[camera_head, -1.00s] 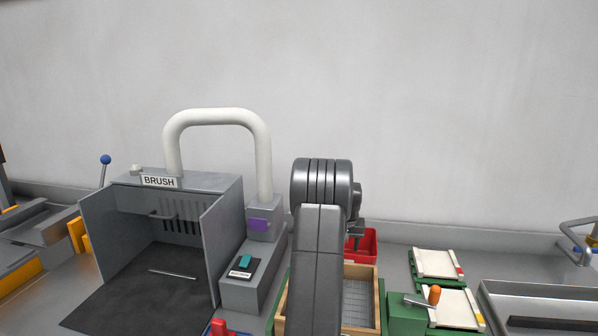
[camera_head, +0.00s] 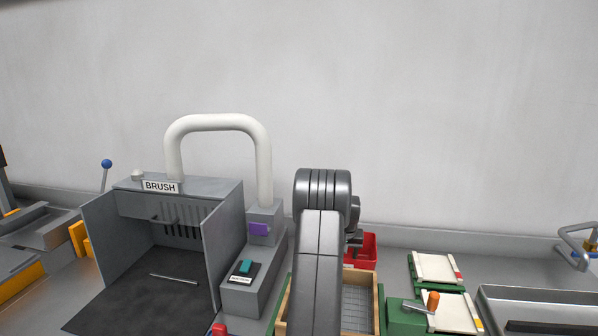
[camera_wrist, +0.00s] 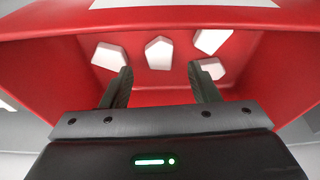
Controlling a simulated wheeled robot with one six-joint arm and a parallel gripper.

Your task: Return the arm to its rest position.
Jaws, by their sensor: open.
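My arm (camera_head: 318,265) rises in the middle of the head view, its elbow bent and its upper end in front of the grey wall. In the wrist view my gripper (camera_wrist: 161,84) is open, its two dark fingers spread apart with nothing between the tips. It points into a red bin (camera_wrist: 60,70) holding several white pieces (camera_wrist: 159,53). One piece lies close to the right fingertip; I cannot tell whether they touch. In the head view the red bin (camera_head: 369,250) shows behind my arm, which hides part of it and most of my gripper.
A wooden-framed box (camera_head: 361,272) stands in front of the red bin, partly hidden by my arm. The grey BRUSH booth (camera_head: 222,240) with its white pipe (camera_head: 264,160) is at left. White trays (camera_head: 435,267) and an orange-handled green block (camera_head: 405,318) are at right.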

